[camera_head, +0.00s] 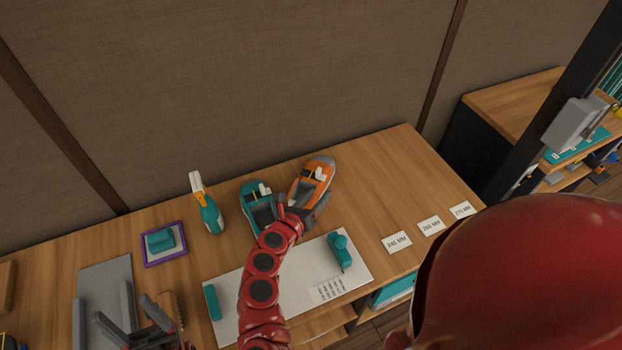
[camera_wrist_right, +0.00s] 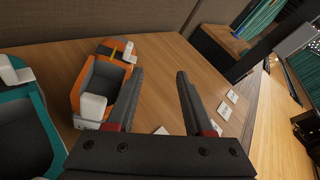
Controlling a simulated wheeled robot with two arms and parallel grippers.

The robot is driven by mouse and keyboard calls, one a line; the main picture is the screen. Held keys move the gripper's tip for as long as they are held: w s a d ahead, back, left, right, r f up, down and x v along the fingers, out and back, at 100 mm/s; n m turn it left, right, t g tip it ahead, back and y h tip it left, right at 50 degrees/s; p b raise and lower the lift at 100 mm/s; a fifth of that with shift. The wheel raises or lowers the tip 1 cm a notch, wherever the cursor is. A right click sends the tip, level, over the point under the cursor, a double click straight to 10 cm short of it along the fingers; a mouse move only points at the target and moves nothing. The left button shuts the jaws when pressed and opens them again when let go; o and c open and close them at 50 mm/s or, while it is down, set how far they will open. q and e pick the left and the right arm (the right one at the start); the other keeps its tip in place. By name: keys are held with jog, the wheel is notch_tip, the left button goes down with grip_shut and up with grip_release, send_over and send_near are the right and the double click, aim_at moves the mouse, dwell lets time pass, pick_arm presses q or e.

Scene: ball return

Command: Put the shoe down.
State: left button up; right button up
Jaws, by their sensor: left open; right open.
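An orange shoe (camera_head: 312,178) with a grey toe stands on the wooden table, beside a teal shoe (camera_head: 258,207). Both show in the right wrist view, the orange shoe (camera_wrist_right: 92,80) left of the fingers and the teal shoe (camera_wrist_right: 30,130) at the far left. My right gripper (camera_head: 308,210) is at the near end of the orange shoe. Its fingers (camera_wrist_right: 160,75) are open with bare table between them; the left finger overlaps the shoe's right edge in view, and contact cannot be told. My left gripper (camera_head: 130,318) is open at the lower left, over a grey tray.
A white mat (camera_head: 220,285) with teal items lies in front of the shoes. Cards reading 245 MM (camera_head: 397,243), 260 MM (camera_head: 430,226) and 275 MM (camera_head: 460,210) lie right. A spray bottle (camera_head: 211,212) and purple-edged tray (camera_head: 146,259) stand left.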

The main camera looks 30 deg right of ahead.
aim_at(317, 172)
jog(key=w+d+f+m, duration=0.1)
jog(key=w, duration=0.2)
jog(key=w+d+f+m+y+p, duration=0.1)
jog(key=w+d, duration=0.1)
jog(key=w, duration=0.2)
jog(key=w+d+f+t+y+p, duration=0.1)
jog(key=w+d, duration=0.1)
jog(key=w, duration=0.1)
jog(key=shift+w+d+f+m, duration=0.2)
jog(key=shift+d+f+m, duration=0.1)
jog(key=shift+m, duration=0.1)
jog(key=shift+w+d+f+p, duration=0.1)
jog(key=shift+d+f+p, duration=0.1)
jog(key=shift+p, duration=0.15)
jog(key=shift+w+d, duration=0.15)
jog(key=shift+w, duration=0.05)
jog(key=p+x, duration=0.2)
jog(key=shift+w+d+f, duration=0.2)
jog(key=shift+w+d, duration=0.05)
jog(key=shift+w, duration=0.05)
jog(key=shift+w+d+f, duration=0.35)
jog(key=shift+w+d, duration=0.05)
jog(key=shift+d, duration=0.05)
jog(key=shift+d+f, duration=0.15)
jog(key=shift+d, duration=0.05)
